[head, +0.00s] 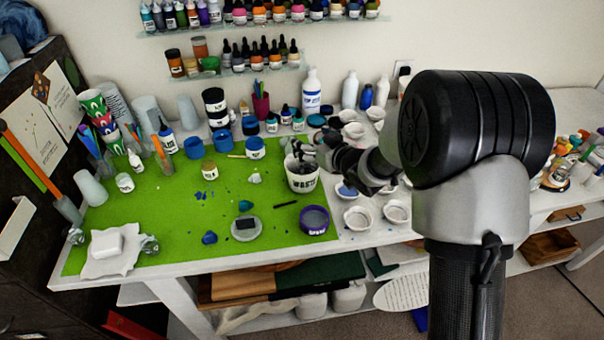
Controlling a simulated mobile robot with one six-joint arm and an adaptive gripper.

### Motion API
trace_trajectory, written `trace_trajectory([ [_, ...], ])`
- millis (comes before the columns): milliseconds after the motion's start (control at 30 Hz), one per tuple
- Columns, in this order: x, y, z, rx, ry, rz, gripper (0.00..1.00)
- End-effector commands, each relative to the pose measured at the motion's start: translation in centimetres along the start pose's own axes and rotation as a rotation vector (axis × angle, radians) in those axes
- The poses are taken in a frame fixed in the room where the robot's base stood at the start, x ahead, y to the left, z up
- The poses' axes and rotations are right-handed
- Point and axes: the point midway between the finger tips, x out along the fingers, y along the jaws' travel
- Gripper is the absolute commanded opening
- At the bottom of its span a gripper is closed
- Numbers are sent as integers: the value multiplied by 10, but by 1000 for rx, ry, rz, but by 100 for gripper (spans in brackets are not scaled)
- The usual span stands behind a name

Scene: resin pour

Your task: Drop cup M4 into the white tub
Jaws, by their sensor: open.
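The white tub (302,182), with dark lettering that seems to read "WASTE", stands at the right edge of the green mat. My gripper (298,158) is open at the tub's mouth, reaching in from the right. Its fingers cover part of the rim and the inside, so I cannot tell whether a cup is in there. I cannot make out the M4 mark on any cup.
Small white cups (357,218) stand right of the tub, some with blue in them. Blue cups (256,148) stand behind left. The left-middle of the green mat (160,210) is mostly clear.

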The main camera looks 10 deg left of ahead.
Motion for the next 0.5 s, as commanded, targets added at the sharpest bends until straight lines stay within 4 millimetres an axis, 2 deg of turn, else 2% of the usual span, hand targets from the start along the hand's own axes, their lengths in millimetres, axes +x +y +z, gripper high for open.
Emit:
trace_trajectory([
  [100,-28,1,-1,0,2,2,71],
  [300,-68,1,-1,0,2,2,71],
  [500,-90,0,-1,0,2,1,71],
])
